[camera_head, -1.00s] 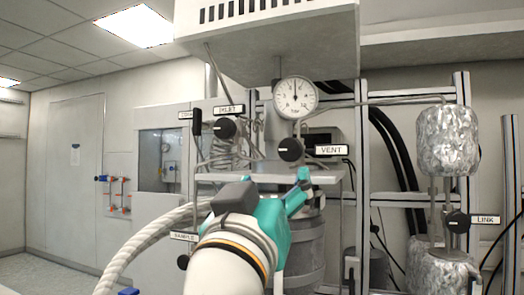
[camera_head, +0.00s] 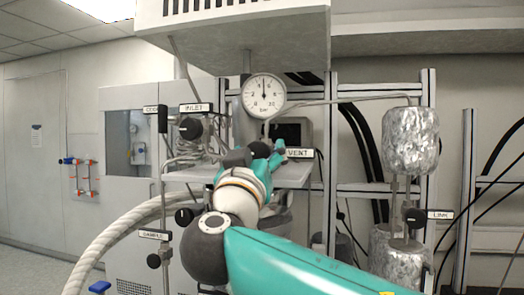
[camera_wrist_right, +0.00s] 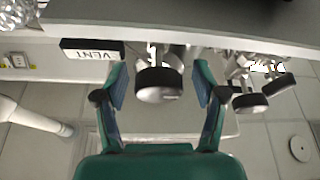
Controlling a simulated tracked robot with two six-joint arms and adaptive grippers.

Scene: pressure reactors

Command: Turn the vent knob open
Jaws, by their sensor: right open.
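The vent knob (camera_wrist_right: 158,84) is dark and round with a paler front face. In the wrist view it sits between the two fingers of my right gripper (camera_wrist_right: 160,85), with a gap on each side. The VENT label (camera_head: 299,154) is right of the knob in the head view; in the wrist view the label (camera_wrist_right: 92,49) appears upside down at upper left. My left gripper is not in view.
A pressure gauge (camera_head: 263,96) is above the knob. The INLET knob (camera_head: 190,129) is to the left, the SAMPLE knob (camera_head: 154,260) lower left, and the LINK knob (camera_head: 415,217) to the right. A grey shelf (camera_head: 292,175) lies below the gripper. A foil-wrapped cylinder (camera_head: 410,141) stands at right.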

